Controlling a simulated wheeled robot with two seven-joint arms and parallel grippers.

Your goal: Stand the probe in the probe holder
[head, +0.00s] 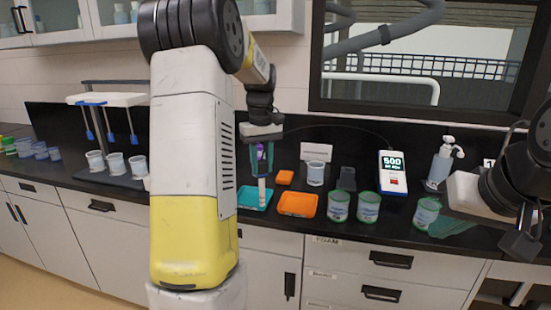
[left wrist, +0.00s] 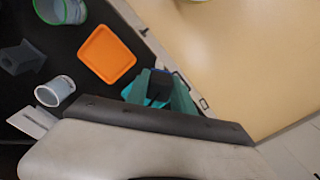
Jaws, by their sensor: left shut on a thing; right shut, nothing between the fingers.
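My left gripper (head: 262,172) is shut on the probe (head: 262,190), a slim upright piece with a pale lower part and a purple patch between the fingers. The probe's lower end is over or in the teal tray (head: 244,200); I cannot tell whether it touches. My right gripper (head: 447,228) is shut and empty at the right.
An orange tray (head: 298,204), small orange piece (head: 284,177) and white cup (head: 315,174) lie between gripper and block. Green-rimmed cups (head: 339,206) stand in front of the block. A meter (head: 392,172) reading 500 and a pump bottle (head: 441,165) stand right of it.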

